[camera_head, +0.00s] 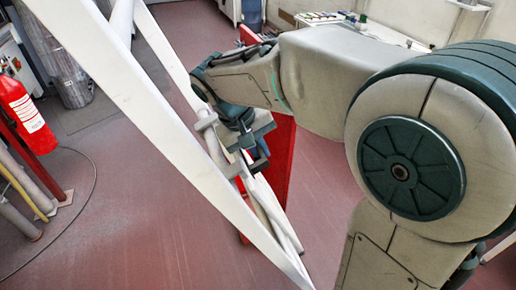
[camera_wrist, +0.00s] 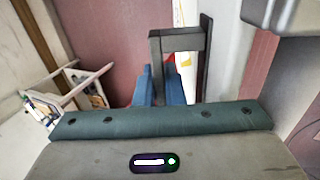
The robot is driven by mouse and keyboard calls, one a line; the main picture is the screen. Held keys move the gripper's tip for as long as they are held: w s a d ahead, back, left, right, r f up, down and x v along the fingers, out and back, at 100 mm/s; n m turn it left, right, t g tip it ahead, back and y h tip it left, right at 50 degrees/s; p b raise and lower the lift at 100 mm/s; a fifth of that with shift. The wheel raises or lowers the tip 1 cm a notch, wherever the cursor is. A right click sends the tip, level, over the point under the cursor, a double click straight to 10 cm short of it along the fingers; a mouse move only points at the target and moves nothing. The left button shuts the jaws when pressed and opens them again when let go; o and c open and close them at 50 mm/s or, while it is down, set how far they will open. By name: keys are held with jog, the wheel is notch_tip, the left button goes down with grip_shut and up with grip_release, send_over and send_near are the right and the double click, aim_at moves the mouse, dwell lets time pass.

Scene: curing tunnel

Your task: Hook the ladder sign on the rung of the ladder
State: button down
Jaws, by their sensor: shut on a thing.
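The white ladder (camera_head: 150,105) leans diagonally across the head view, its rails running from upper left to lower right. A pale rung end (camera_head: 206,122) shows close to my gripper. My gripper (camera_head: 258,152), with blue fingers, is just right of the ladder. In the wrist view my gripper (camera_wrist: 159,84) is shut on a dark grey angular bracket (camera_wrist: 178,42), which looks like the hook of the ladder sign. A narrow white strip with yellow marks (camera_wrist: 187,65) behind it seems to be the sign's face. Whether the hook touches a rung cannot be told.
A tall red panel (camera_head: 281,160) stands behind my gripper in the head view. A red extinguisher (camera_head: 27,115) and pipes are at the left. A white table (camera_head: 340,27) with small items is at the back. The red-brown floor (camera_head: 130,225) at lower left is mostly clear.

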jog(key=c, duration=1.5)
grip_release()
jog(key=shift+o, duration=0.2)
jog(key=v, duration=1.4)
jog(key=s+d+f+m+t+y, duration=0.1)
jog(key=s+d+f+y, duration=0.1)
jog(key=s+d+f, duration=0.3)
jog(key=s+d+f+m+t+y, duration=0.1)
jog(key=s+d+f+m+y, duration=0.1)
jog(key=s+d+f, duration=0.4)
jog(key=d+f+b, duration=0.1)
jog(key=d+f, duration=0.3)
jog(key=f, duration=0.1)
jog(key=shift+s+d, duration=0.35)
jog(key=shift+d, duration=0.05)
